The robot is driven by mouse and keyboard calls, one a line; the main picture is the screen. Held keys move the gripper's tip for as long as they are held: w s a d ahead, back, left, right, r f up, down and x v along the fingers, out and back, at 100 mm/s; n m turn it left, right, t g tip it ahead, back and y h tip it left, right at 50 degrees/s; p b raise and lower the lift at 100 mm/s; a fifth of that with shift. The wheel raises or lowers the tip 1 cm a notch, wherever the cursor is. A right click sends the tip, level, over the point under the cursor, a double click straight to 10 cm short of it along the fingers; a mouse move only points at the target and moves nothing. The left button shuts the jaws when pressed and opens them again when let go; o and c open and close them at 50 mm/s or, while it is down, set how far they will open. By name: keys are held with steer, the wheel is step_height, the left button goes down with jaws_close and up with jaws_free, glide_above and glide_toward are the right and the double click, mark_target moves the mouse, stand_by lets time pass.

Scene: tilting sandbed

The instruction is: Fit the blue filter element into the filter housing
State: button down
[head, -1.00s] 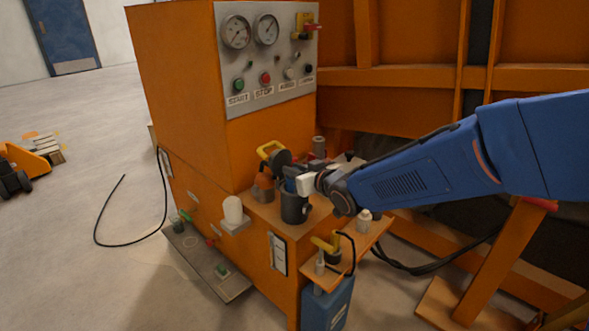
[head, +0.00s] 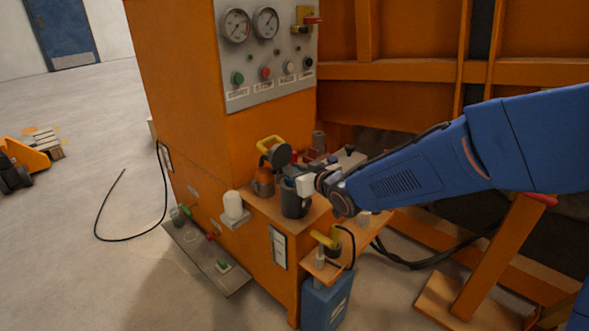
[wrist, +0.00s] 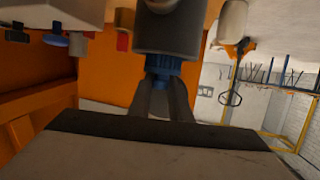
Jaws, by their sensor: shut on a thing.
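The filter housing (head: 295,203) is a dark grey cup on the orange shelf of the cabinet. In the wrist view the housing (wrist: 168,32) fills the top middle. The blue filter element (wrist: 163,66) is ribbed and shows between the housing's rim and my fingertips. My gripper (wrist: 163,88) is shut on it. The element's far end is hidden by the housing, so I cannot tell how deep it sits. In the head view my gripper (head: 304,184) is at the housing's mouth, with a little blue of the element showing beside it.
An orange-and-dark piece with a yellow handle (head: 270,143) stands behind the housing. A white rounded cap (head: 232,205) is to the left. A yellow-handled valve (head: 325,240) and blue canister (head: 327,300) are at the front right. Gauges (head: 236,25) are on the panel above.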

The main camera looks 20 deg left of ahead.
steer(key=shift+f, duration=1.1)
steer(key=c, duration=1.6)
jaws_free()
steer(key=shift+o, duration=0.2)
steer(key=v, duration=1.7)
steer(key=shift+d, duration=0.2)
steer(key=shift+s, duration=0.15)
